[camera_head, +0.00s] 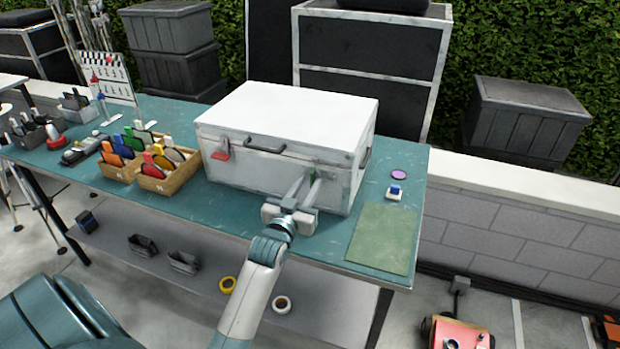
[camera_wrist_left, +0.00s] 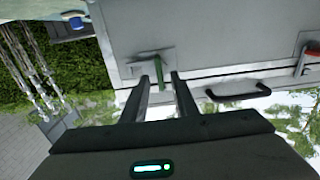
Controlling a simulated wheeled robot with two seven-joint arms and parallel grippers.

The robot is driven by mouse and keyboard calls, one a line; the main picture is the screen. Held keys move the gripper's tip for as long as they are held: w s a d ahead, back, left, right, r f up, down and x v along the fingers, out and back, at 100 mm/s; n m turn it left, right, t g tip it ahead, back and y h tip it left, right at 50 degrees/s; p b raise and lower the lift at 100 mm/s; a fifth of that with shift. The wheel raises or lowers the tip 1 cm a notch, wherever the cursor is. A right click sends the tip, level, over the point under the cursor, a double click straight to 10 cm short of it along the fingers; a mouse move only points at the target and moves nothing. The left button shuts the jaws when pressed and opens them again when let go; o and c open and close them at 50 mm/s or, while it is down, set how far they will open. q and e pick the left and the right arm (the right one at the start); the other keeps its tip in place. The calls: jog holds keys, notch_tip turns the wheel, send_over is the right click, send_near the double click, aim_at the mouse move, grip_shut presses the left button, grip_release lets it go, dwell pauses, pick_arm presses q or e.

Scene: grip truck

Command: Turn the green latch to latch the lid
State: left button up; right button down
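A white case (camera_head: 270,172) stands on the teal table with its lid (camera_head: 290,110) down. The green latch (camera_head: 313,175) is on the right part of its front face. My left gripper (camera_head: 305,178) reaches to this latch with its fingers open. In the left wrist view the green latch (camera_wrist_left: 158,66) is a narrow bar on a grey plate. Its free end lies between the fingertips of my left gripper (camera_wrist_left: 159,77), with a gap visible on both sides. A red latch (camera_head: 221,150) hangs at the left of the front. My right gripper is not in view.
A dark handle (camera_head: 264,147) sits on the case front between the latches. Wooden boxes of coloured clamps (camera_head: 167,172) stand left of the case. A green mat (camera_head: 383,238) and a small blue and white item (camera_head: 395,191) lie to the right.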

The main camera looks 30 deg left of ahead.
pick_arm(q)
jog(key=shift+x, duration=0.8)
jog(key=shift+w, duration=0.2)
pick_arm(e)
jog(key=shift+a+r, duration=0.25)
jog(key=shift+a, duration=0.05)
pick_arm(q)
jog(key=shift+c, duration=0.7)
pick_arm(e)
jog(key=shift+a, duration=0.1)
pick_arm(q)
grip_shut()
